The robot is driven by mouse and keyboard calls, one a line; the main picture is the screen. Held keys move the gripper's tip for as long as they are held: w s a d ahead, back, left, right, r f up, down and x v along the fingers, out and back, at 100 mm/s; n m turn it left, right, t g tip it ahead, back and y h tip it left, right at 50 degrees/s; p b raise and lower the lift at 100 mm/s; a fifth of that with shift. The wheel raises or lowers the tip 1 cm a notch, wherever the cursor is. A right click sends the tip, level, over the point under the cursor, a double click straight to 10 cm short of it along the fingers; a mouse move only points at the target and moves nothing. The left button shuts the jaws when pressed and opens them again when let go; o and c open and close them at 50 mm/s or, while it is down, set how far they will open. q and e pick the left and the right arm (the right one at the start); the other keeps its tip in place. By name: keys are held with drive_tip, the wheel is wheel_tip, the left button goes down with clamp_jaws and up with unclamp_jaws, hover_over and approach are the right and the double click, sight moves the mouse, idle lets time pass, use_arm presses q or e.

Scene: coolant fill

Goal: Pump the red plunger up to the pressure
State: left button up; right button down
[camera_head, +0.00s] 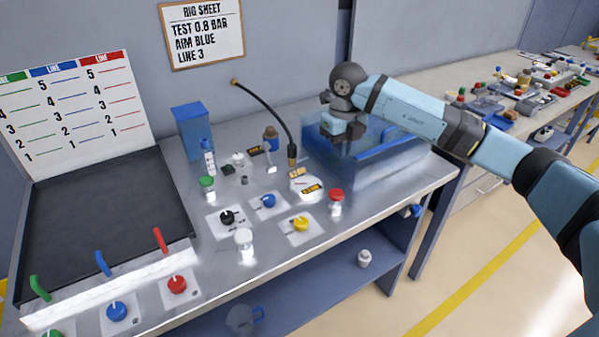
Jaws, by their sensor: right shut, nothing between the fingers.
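A red-topped upright piece (336,197) with a pale body stands near the bench's front edge and looks like the plunger, though I cannot be sure. My right gripper (338,136) is shut and empty. It hangs over the blue see-through bin (385,152), behind and above the red-topped piece and apart from it. The rig sheet (202,32) on the wall reads "TEST 0.8 BAR, AIM BLUE, LINE 3". My left gripper is out of view.
Blue (268,200), black (227,217) and yellow (301,223) knobs sit on white plates. A white capped piece (244,240) and a green-capped one (207,184) stand nearby. A black hose (268,108) arches up behind. A line board (75,115) stands at left.

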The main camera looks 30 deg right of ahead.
sight(337, 193)
idle(0.3)
wheel_tip(337, 193, down, 11)
drive_tip(key=p, duration=0.3)
drive_tip(key=shift+s+r, duration=0.1)
drive_tip(key=shift+r, duration=0.1)
drive_tip(key=shift+f, duration=0.45)
idle(0.4)
